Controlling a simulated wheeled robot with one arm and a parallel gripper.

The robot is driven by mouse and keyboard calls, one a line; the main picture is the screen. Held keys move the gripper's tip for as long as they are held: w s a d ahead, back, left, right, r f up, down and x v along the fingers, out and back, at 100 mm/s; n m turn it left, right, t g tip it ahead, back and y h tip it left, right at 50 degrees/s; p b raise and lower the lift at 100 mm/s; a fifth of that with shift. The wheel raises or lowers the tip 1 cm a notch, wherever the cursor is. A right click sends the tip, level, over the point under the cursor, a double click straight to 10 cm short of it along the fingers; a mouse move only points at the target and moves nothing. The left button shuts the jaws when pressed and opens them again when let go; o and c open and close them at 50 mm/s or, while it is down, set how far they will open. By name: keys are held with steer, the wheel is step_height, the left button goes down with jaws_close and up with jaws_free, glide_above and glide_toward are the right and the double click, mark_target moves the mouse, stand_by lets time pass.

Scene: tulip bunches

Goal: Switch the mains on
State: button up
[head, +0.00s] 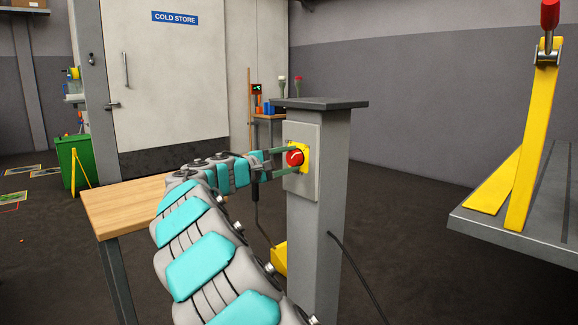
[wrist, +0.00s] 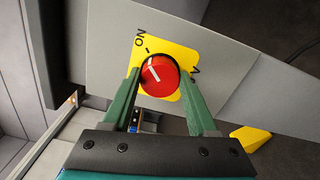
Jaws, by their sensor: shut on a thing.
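The mains switch is a red round knob (head: 295,157) on a yellow plate, set in a grey panel (head: 301,180) on a grey post. The wrist view shows the knob (wrist: 160,75) close up, with a white line on its face. "ON" is printed at the upper left of the yellow plate (wrist: 165,46), beside a short black tick. Another label at the right is partly hidden by a finger. I cannot tell surely which mark the white line points to. My gripper (wrist: 161,80) is shut on the knob, with one green finger on each side.
The post has a dark flat cap (head: 318,103). A wooden table (head: 120,205) stands left of my arm. A black cable (head: 350,260) runs from the post.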

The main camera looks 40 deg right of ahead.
stand_by(0.4)
steer(key=o, duration=1.4)
steer(key=shift+a, duration=0.1)
steer(key=a, duration=0.7)
steer(key=shift+s+a+p, duration=0.3)
steer(key=shift+p, duration=0.1)
